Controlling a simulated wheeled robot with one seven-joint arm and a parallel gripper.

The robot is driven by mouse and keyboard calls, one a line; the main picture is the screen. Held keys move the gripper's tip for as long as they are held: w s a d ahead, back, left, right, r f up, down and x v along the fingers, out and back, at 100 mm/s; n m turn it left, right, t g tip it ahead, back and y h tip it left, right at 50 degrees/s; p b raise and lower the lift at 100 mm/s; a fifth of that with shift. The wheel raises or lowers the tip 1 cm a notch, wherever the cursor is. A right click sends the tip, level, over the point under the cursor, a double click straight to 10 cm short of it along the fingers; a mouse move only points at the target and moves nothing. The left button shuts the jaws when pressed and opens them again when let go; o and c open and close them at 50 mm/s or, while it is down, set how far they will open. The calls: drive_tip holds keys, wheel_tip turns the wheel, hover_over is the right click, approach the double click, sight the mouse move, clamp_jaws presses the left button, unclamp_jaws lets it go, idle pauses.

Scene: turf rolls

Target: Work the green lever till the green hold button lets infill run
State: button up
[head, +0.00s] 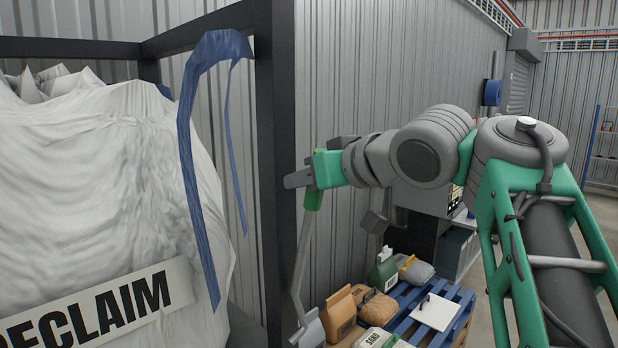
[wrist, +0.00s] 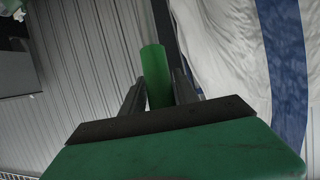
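The green lever is a bent grey metal rod with a green grip (head: 313,200) at its upper end, standing beside the dark frame post in the head view. My gripper (head: 299,180) is at the top of this grip. In the wrist view the green grip (wrist: 156,75) stands between the two dark fingers (wrist: 160,92), with a finger close against each side. My gripper looks shut on it. The rod runs down to a grey pivot part (head: 308,332) at the bottom edge. I cannot make out a green hold button in either view.
A big white bag marked RECLAIM (head: 110,170) fills the left, inside a dark frame (head: 278,150) with a blue strap (head: 190,150) hanging. Below my arm, a blue pallet (head: 462,300) carries several small bags and a white board (head: 434,312). A corrugated wall stands behind.

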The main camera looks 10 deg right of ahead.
drive_tip(key=shift+o, duration=1.1)
drive_tip(key=shift+a, duration=0.1)
drive_tip(key=v, duration=0.8)
